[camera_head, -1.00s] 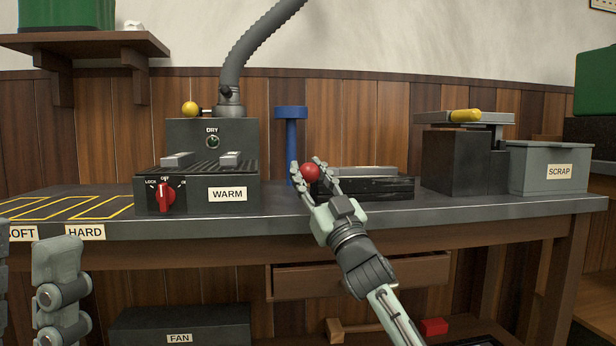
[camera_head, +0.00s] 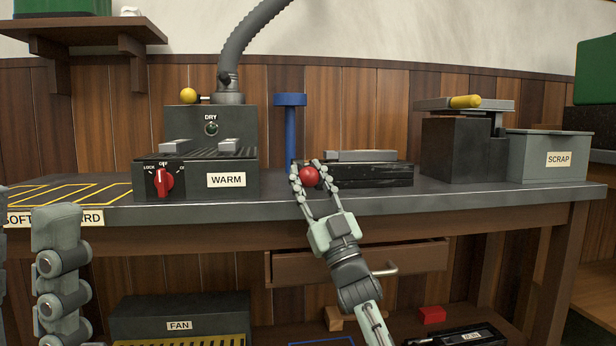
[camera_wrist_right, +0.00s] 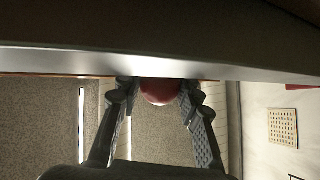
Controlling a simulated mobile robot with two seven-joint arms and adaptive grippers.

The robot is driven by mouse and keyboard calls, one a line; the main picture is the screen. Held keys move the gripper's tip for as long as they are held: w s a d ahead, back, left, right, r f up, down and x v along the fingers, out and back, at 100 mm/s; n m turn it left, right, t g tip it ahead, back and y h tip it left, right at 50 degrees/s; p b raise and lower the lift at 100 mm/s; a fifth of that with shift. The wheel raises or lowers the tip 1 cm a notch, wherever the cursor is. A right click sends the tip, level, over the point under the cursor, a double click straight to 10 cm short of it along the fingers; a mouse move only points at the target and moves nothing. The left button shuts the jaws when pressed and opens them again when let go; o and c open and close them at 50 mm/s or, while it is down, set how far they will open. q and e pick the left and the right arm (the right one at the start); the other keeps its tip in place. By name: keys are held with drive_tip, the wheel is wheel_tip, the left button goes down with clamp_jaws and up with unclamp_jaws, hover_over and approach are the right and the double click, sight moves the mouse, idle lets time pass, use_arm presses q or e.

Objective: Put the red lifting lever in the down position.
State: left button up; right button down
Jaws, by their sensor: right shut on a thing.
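The red lifting lever shows as a round red knob (camera_head: 309,176) at the left front of a low black block (camera_head: 375,175) on the bench. Its shaft is hidden. My right gripper (camera_head: 308,171) is shut on the knob, with one finger on each side. In the right wrist view, the knob (camera_wrist_right: 159,92) sits between both fingers, partly hidden by the pale bench edge. At the lower left of the head view, two large jointed fingers of my left gripper (camera_head: 25,210) stand apart, with nothing between them.
Left of the lever stand a blue post (camera_head: 290,130) and a dark WARM unit (camera_head: 210,178) with a red dial (camera_head: 164,182). A grey SCRAP bin (camera_head: 545,160) stands at right. A part-open drawer (camera_head: 335,265) juts out under the bench edge, below my right arm.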

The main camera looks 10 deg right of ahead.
drive_tip(key=c, duration=1)
unclamp_jaws()
drive_tip(key=shift+f, duration=0.15)
drive_tip(key=v, duration=0.7)
drive_tip(key=shift+s+f, duration=0.15)
drive_tip(key=shift+f, duration=0.05)
drive_tip(key=shift+s+d, duration=0.1)
